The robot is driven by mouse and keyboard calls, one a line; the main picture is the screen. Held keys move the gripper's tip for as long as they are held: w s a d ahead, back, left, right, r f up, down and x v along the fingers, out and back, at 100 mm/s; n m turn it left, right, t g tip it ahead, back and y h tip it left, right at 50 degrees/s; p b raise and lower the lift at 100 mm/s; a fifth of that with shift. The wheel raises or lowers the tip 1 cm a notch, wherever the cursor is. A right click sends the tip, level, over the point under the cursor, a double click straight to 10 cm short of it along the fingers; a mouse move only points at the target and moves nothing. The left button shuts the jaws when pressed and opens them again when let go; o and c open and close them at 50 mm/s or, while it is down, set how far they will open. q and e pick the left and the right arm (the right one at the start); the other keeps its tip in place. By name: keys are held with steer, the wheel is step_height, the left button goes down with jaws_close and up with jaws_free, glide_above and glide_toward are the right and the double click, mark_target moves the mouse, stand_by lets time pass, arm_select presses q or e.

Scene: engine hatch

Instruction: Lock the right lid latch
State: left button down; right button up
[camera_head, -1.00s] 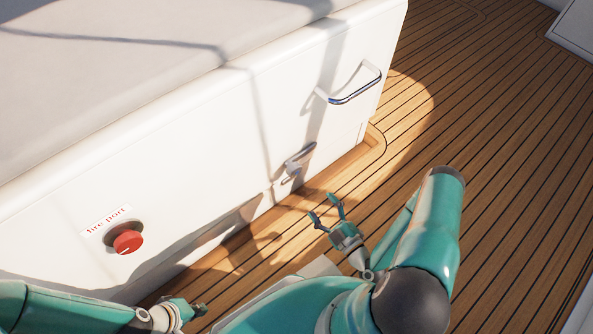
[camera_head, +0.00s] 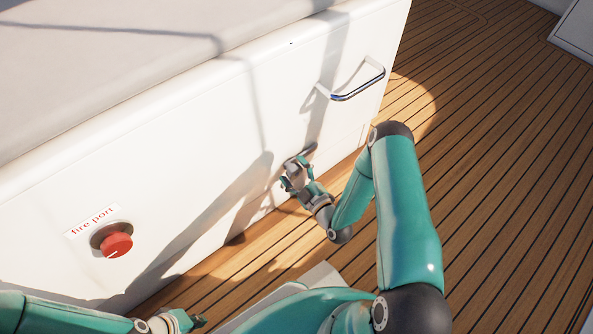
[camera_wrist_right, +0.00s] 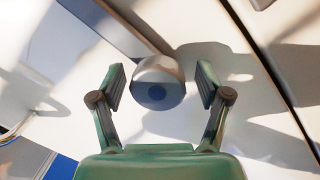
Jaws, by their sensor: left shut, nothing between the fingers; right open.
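The right lid latch (camera_head: 309,150) is a small metal lever on the white hatch front, below the chrome handle. My right gripper (camera_head: 290,174) is at the latch and partly covers it in the head view. In the right wrist view the rounded grey end of the latch (camera_wrist_right: 158,82) sits between the two open fingers of my right gripper (camera_wrist_right: 160,88). A gap shows on each side of it, so the fingers are not closed on it. My left gripper (camera_head: 200,321) is shut and empty at the bottom of the head view, away from the latch.
A chrome handle (camera_head: 358,90) sticks out of the hatch front above and right of the latch. A red fire port knob (camera_head: 117,244) is at the left on the same front. The plank deck (camera_head: 490,170) is clear at the right.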

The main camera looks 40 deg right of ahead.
steer(key=c, duration=1.2)
steer(key=shift+o, duration=0.2)
steer(key=shift+w+d, duration=0.1)
steer(key=shift+d, duration=0.1)
steer(key=shift+a, duration=0.15)
